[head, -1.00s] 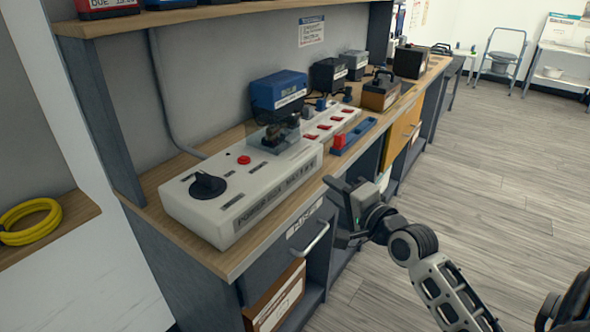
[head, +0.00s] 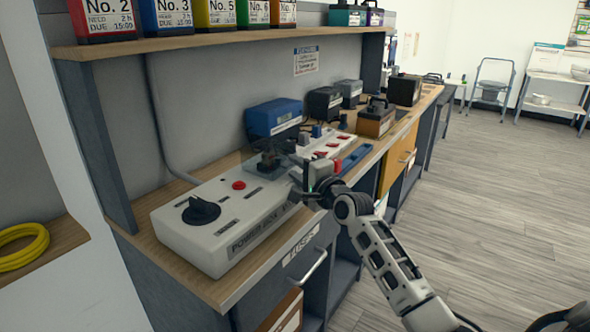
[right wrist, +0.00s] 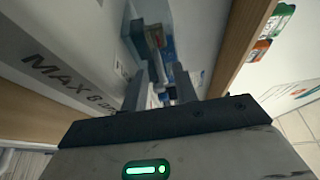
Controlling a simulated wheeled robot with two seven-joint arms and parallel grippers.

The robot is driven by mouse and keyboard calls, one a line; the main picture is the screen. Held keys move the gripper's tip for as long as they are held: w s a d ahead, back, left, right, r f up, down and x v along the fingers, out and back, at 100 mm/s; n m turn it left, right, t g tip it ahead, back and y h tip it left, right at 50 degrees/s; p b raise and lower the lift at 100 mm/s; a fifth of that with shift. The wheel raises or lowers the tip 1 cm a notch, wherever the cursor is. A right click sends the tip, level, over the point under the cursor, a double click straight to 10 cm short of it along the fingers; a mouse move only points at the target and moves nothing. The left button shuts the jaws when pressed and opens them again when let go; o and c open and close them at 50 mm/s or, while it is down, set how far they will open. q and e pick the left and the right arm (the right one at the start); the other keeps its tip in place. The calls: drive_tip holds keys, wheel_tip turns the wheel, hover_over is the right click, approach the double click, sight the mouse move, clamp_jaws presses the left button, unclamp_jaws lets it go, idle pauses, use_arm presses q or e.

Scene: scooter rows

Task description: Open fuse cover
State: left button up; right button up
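The white power box (head: 185,235) lies on the wooden bench, with a black knob and a red button on top. Towards its far end is a small see-through cover (head: 236,160) around a dark block (head: 268,162). The cover is faint, and I cannot tell how far it is raised. My right gripper (head: 308,180) is at the front edge of the box, just right of the dark block and partly in front of it. In the right wrist view its two fingers (right wrist: 163,88) stand apart with nothing clearly held between them. My left gripper is not in view.
A blue device (head: 273,118) and dark chargers stand behind the box. A white strip with red switches (head: 322,143) lies beyond it. A shelf (head: 200,40) with labelled batteries hangs above. A drawer with a handle (head: 312,268) is below.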

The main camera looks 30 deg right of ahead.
drive_tip(key=shift+w, duration=0.55)
